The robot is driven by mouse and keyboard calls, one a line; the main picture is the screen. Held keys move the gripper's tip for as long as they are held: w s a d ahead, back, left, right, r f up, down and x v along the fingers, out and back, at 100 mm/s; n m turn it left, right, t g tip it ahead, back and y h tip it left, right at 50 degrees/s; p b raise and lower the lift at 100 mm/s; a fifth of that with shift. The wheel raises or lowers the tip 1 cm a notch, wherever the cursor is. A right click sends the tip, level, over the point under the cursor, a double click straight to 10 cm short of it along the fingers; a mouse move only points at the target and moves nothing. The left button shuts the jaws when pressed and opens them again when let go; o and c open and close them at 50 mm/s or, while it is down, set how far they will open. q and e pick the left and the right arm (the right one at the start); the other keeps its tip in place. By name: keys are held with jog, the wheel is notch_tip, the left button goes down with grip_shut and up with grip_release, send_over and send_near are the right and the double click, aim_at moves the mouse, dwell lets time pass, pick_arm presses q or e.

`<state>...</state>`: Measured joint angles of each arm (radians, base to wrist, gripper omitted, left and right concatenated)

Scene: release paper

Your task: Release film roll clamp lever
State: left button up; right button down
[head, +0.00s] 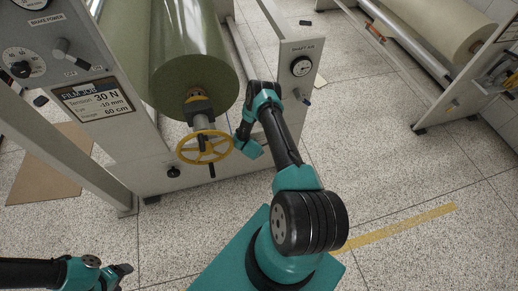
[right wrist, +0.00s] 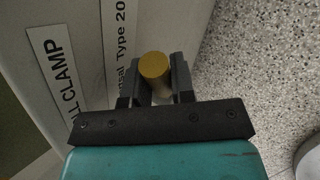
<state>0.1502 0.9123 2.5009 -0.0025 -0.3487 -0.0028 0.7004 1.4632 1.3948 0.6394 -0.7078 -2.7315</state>
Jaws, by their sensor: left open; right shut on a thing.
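The clamp lever's yellow round knob (right wrist: 153,66) shows in the right wrist view, beside a plate reading "LL CLAMP" (right wrist: 53,80). My right gripper (right wrist: 160,86) is shut on this knob, one dark finger on each side. The rest of the lever is hidden. In the head view, my right arm reaches to the machine's lower front, just right of the yellow handwheel (head: 204,148); its fingers and the knob cannot be made out there. The green film roll (head: 193,60) sits above the wheel. My left gripper (head: 122,270) is open and empty, low at the left.
The grey machine panel (head: 100,97) with gauges and a tension label stands at left. Another roll machine (head: 455,45) stands at the back right. The speckled floor is clear at right, with a yellow stripe (head: 400,226).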

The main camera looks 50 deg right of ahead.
jog(key=shift+d, duration=0.1)
jog(key=c, duration=1)
grip_release()
jog(key=shift+o, duration=0.2)
